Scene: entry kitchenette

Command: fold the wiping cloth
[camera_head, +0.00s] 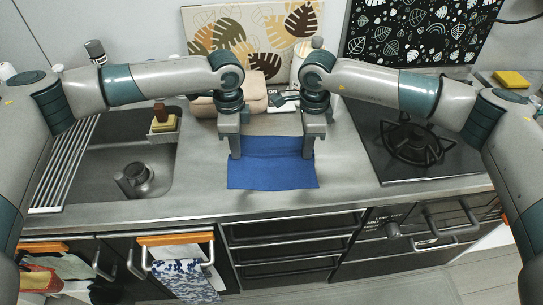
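The blue wiping cloth (272,177) lies on the steel counter between the sink and the stove. Its front edge is close to the counter's front edge. A slightly different shade and a faint crease show across its back part. My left gripper (235,156) points down at the cloth's left side, with its tips at the cloth. My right gripper (307,156) points down at the cloth's right side in the same way. The fingers are seen edge-on and hide the cloth's back corners. Whether they are open or pinching cloth cannot be made out.
A sink (95,180) with a drying rack (62,165) is on the left. A black gas stove (415,142) is on the right. A pinkish-beige item (254,90) and a leaf-patterned board (250,35) stand behind the cloth. Bare counter (345,180) flanks the cloth.

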